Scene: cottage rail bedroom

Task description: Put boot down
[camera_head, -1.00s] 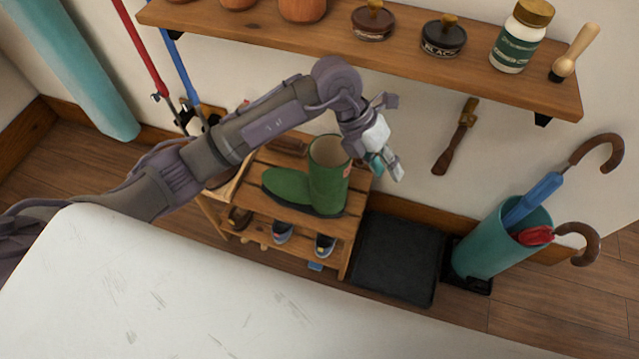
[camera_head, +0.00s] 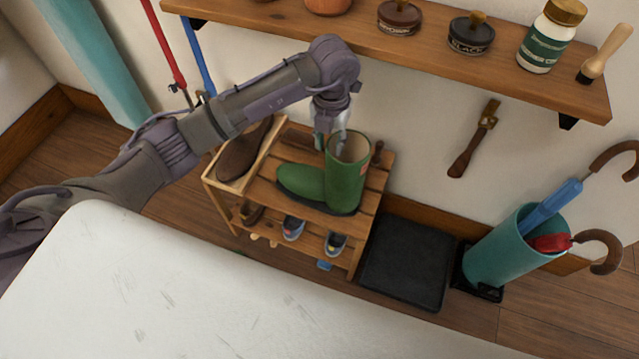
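The green boot (camera_head: 346,183) stands upright on the slatted top of a wooden rack (camera_head: 376,178), its toe pointing left. My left gripper (camera_head: 332,143) points down at the boot's open top. One finger shows at the left outer side of the rim and the other over the opening. The fingers look spread apart, with the near-left rim between them; I cannot tell whether they touch it. My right gripper is not in view.
A brown shoe (camera_head: 243,152) lies in a wooden tray on the rack's left. Small shoes (camera_head: 293,228) sit on the lower shelf. A black mat (camera_head: 405,262) and a teal umbrella stand (camera_head: 495,250) are to the right. A wall shelf (camera_head: 440,45) hangs above; a white surface (camera_head: 200,290) fills the foreground.

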